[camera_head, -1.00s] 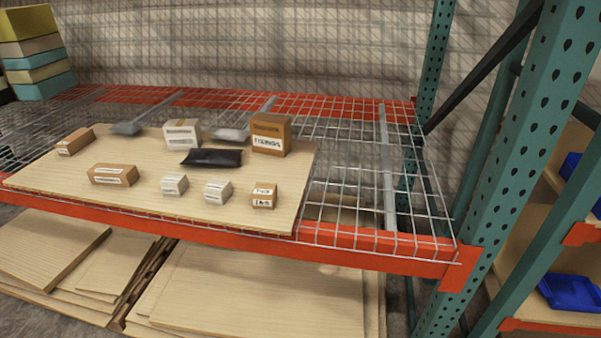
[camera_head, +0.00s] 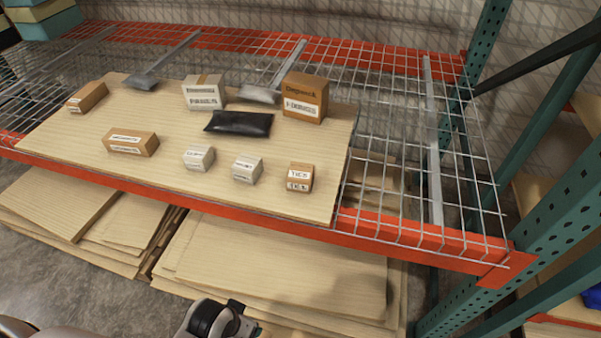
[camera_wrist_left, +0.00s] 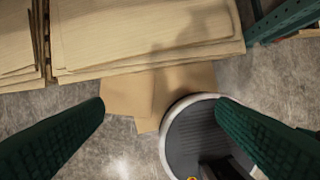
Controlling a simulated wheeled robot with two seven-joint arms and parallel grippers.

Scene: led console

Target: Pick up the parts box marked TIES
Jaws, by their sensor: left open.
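The parts box marked TIES (camera_head: 299,177) is a small brown box with white labels. It sits upright near the front right corner of the wooden board (camera_head: 90,150) on the wire shelf. In the left wrist view my left gripper (camera_wrist_left: 160,112) is open and empty, its two dark green fingers wide apart over the floor. That view shows stacked boards and floor, not the TIES box. In the head view part of my arm shows at the bottom edge, below the shelf and away from the box. My right gripper is not in view.
Two small white boxes (camera_head: 199,158) (camera_head: 247,169) stand left of the TIES box. Behind are a large brown box (camera_head: 304,98), a black pouch (camera_head: 239,123) and a white box (camera_head: 204,93). The red shelf beam (camera_head: 400,229) runs along the front. Green uprights (camera_head: 545,215) stand at right.

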